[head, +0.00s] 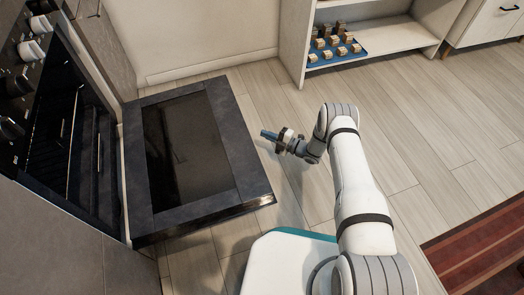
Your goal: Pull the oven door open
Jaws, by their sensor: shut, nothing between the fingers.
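The oven (72,125) stands at the left with its dark cavity and racks exposed. Its door (240,150) is folded down and lies about level in front of the opening, with a dark glass pane (185,145) in a grey frame. No handle shows on the side of the door that I see. My gripper (265,134) is just right of the door's outer edge in the picture, pointing left towards it. It is shut and holds nothing. Whether its tip touches the door cannot be told from this view.
Control knobs (30,50) line the oven front at upper left. A white open shelf (390,40) at the back holds a blue tray (340,56) with several small items. A white cabinet (490,22) stands at upper right. A red rug (485,250) lies lower right. Wooden floor (430,130) is clear between.

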